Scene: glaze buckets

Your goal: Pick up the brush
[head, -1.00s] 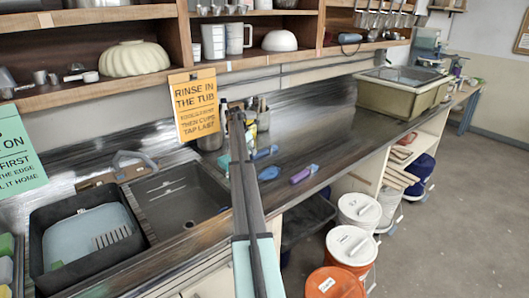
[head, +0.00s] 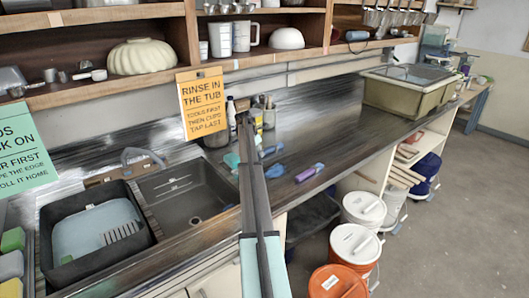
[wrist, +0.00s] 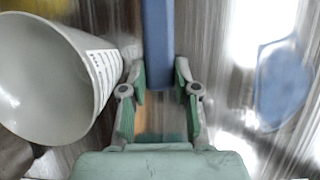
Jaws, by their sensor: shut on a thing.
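In the wrist view my gripper (wrist: 160,98) has its two green-padded fingers closed in on a long straight blue piece, which I take to be the brush (wrist: 158,42). It runs from between the fingers to the top of the picture. A tan patch shows between the fingers nearer the palm; I cannot tell whether it belongs to the brush. In the head view my gripper (head: 246,117) is at the far end of my arm, by the back of the counter, and my arm hides most of it and what it holds.
A pale cup (wrist: 45,80) stands close left of my gripper; a flat blue tool (wrist: 283,85) lies to the right. A blue tool (head: 275,170) and a purple one (head: 307,173) lie on the counter (head: 335,130). The sink (head: 185,195) is left.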

